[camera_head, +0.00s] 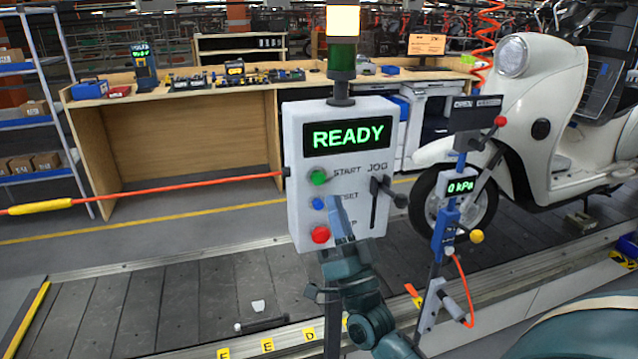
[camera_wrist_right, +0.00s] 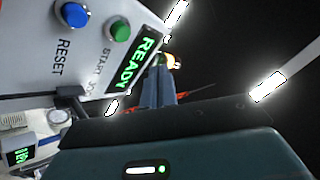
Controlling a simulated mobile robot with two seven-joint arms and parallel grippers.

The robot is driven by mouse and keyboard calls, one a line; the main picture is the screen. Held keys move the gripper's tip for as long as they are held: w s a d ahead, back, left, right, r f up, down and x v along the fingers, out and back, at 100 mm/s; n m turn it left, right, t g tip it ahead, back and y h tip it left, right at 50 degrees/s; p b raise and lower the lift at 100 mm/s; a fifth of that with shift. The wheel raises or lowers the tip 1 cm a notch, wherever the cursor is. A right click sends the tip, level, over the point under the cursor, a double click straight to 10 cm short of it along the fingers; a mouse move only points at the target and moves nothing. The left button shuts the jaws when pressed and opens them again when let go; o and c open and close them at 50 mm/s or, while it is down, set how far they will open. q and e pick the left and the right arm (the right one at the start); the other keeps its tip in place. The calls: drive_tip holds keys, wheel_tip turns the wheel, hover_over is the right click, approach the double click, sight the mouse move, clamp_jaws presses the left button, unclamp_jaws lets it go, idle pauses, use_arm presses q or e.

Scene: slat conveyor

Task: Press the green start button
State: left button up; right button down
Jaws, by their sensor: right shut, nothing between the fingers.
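The green start button (camera_head: 318,177) is at the upper left of the white control box (camera_head: 302,217), below a display reading READY. It also shows in the right wrist view (camera_wrist_right: 119,28), beside the blue reset button (camera_wrist_right: 74,15). My right gripper (camera_head: 338,203) is shut and empty, with its blue fingers pointing up in front of the box, right of and below the green button. Its fingers cover part of the lower labels. In the right wrist view the fingers (camera_wrist_right: 160,72) appear apart from the green button. My left gripper is not in view.
A red button (camera_head: 320,234) sits low on the box, and a black jog lever (camera_head: 385,194) sticks out at its right. A blue pressure gauge stand (camera_head: 447,220) is close on the right, before a white scooter (camera_head: 560,110). An orange cord (camera_head: 160,190) runs left.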

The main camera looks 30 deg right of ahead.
sight(318, 179)
use_arm(q)
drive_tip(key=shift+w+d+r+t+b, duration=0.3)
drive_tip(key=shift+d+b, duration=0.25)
drive_tip(key=shift+b, duration=0.3)
use_arm(e)
drive_tip(key=w, duration=0.2)
drive_tip(key=w+d, duration=0.1)
drive_tip(key=w, duration=0.2)
drive_tip(key=shift+w+d, duration=0.15)
drive_tip(key=shift+w, duration=0.05)
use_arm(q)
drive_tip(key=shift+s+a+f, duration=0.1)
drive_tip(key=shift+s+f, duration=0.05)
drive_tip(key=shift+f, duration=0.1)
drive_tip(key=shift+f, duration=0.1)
use_arm(e)
drive_tip(key=shift+w, duration=0.15)
idle(0.6)
drive_tip(key=shift+w+d, duration=0.1)
drive_tip(key=shift+w, duration=0.2)
